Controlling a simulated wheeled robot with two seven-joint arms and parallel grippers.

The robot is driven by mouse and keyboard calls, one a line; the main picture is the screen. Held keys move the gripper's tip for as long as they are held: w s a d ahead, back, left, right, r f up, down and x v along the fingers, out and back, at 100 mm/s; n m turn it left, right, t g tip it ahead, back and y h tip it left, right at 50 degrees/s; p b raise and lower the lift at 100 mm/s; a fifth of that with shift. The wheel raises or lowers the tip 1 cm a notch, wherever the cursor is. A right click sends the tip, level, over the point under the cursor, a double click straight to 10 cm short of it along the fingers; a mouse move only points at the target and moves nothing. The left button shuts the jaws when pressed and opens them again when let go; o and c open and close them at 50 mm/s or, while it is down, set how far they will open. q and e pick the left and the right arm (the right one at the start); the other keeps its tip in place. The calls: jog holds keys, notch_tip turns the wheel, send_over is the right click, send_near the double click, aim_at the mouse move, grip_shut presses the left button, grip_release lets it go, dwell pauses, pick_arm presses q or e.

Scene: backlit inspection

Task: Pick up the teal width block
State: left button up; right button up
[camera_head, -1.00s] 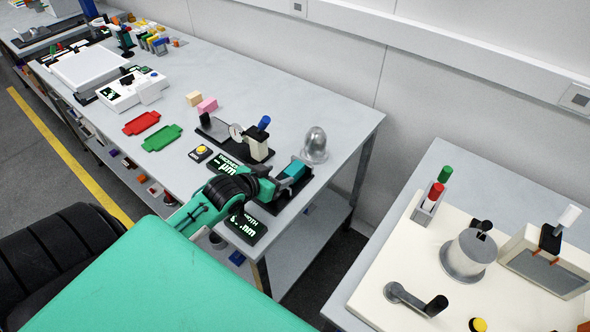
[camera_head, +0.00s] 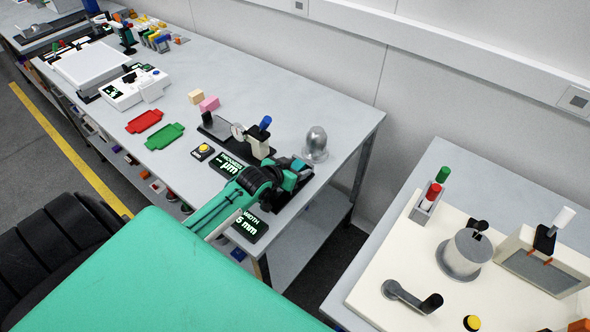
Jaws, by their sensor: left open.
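The teal width block (camera_head: 290,180) is partly hidden at the black width gauge (camera_head: 304,182) near the right end of the long bench. My left gripper (camera_head: 294,170) reaches over the gauge at the block, with its jaws open. The fingertips are small and partly hidden, so I cannot tell whether they touch the block. My right gripper is not in view.
A silver dome (camera_head: 315,145) stands close behind my left gripper. The thickness gauge (camera_head: 257,140) with a blue knob stands to its left. A black width display (camera_head: 250,226) lies in front. Red (camera_head: 145,121) and green (camera_head: 165,136) trays lie farther left.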

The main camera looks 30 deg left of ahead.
pick_arm(q)
jog(key=c, duration=1.2)
